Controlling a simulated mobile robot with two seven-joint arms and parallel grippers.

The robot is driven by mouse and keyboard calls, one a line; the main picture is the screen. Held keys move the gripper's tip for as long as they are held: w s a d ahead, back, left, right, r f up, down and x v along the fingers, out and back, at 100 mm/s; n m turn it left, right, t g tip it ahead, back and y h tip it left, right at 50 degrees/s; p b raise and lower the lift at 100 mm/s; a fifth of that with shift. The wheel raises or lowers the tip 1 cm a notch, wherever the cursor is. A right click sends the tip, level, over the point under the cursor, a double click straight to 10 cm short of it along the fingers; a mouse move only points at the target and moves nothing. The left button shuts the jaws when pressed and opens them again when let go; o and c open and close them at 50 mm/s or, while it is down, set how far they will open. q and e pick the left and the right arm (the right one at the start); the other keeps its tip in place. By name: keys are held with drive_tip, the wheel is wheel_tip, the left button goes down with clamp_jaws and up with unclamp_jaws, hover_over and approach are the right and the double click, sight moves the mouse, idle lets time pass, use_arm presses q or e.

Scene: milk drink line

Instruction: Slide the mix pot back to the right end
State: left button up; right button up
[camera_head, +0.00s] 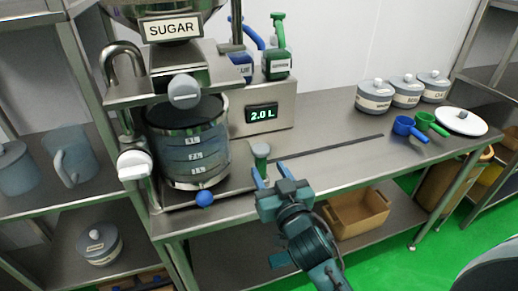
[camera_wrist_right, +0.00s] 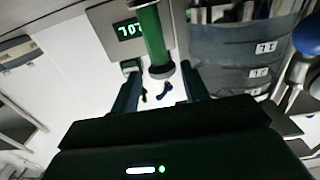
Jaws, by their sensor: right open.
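The mix pot (camera_head: 187,158), a grey see-through pot with level marks, stands at the left end of the bench under the sugar dispenser (camera_head: 172,28). Its side also shows in the right wrist view (camera_wrist_right: 232,45). My right gripper (camera_head: 270,174) is open just in front of this handle. In the right wrist view the green handle (camera_wrist_right: 152,38) lies between the lines of the two fingers, with no visible grip. My left gripper is not in view.
A display (camera_head: 262,113) reads 2.0 L behind the handle. Lidded pots (camera_head: 374,96), blue (camera_head: 405,126) and green scoops and a white lid (camera_head: 461,121) stand at the right end. The bench along the slot is clear. A brown crate (camera_head: 358,212) sits below.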

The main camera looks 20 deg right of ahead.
sight(259, 152)
drive_tip(key=w, duration=0.8)
drive_tip(key=shift+w+a, duration=0.1)
drive_tip(key=shift+w, duration=0.15)
clamp_jaws()
